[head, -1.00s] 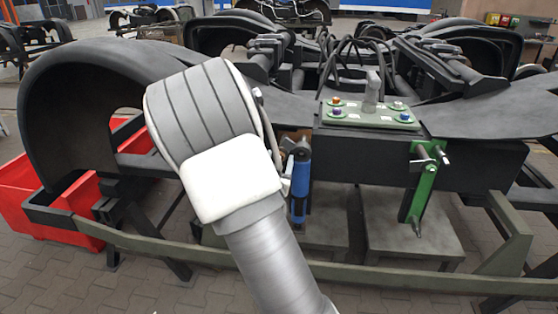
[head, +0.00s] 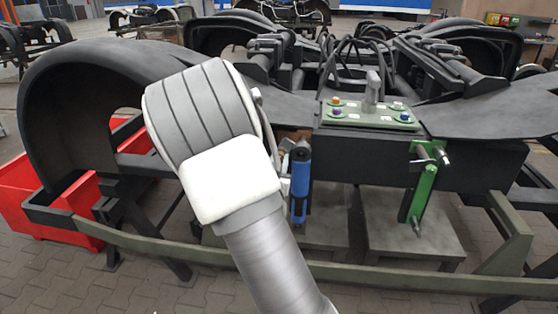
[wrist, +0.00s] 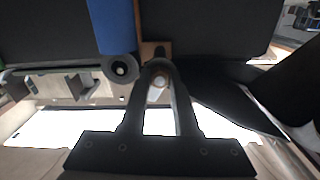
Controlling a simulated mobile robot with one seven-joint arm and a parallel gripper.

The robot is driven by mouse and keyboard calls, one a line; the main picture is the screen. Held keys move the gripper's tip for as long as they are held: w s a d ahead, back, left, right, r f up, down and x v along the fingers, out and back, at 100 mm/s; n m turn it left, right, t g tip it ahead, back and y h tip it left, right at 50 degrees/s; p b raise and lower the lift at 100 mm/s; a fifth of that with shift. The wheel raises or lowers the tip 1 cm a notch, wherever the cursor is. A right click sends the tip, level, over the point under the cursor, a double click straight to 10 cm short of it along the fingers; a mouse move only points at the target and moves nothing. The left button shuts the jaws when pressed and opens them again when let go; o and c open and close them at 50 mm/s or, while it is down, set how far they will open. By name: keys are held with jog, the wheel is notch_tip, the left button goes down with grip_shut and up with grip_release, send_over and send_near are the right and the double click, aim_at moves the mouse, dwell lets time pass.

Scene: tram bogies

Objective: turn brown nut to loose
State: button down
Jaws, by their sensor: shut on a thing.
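A brown block (wrist: 155,48) sits just beyond the fingertips. In the head view my arm hides the gripper and the nut.
A blue damper (wrist: 110,25) with a round black end stands close left of my fingers; it also shows in the head view (head: 301,185). A green panel with coloured knobs (head: 345,121) and a green damper (head: 424,190) are further right. A red bin (head: 25,205) stands left.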

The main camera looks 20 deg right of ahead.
jog(key=n, duration=0.6)
jog(key=shift+p, duration=0.3)
jog(key=n+p, duration=0.1)
jog(key=n, duration=0.3)
jog(key=n+p, duration=0.1)
jog(key=n, duration=0.2)
jog(key=shift+n, duration=0.3)
jog(key=n+p, duration=0.2)
jog(key=n, duration=0.4)
jog(key=shift+p, duration=0.4)
jog(key=n+p, duration=0.1)
jog(key=n, duration=0.5)
jog(key=shift+n, duration=0.4)
jog(key=c, duration=0.7)
grip_release()
jog(key=shift+o, duration=0.2)
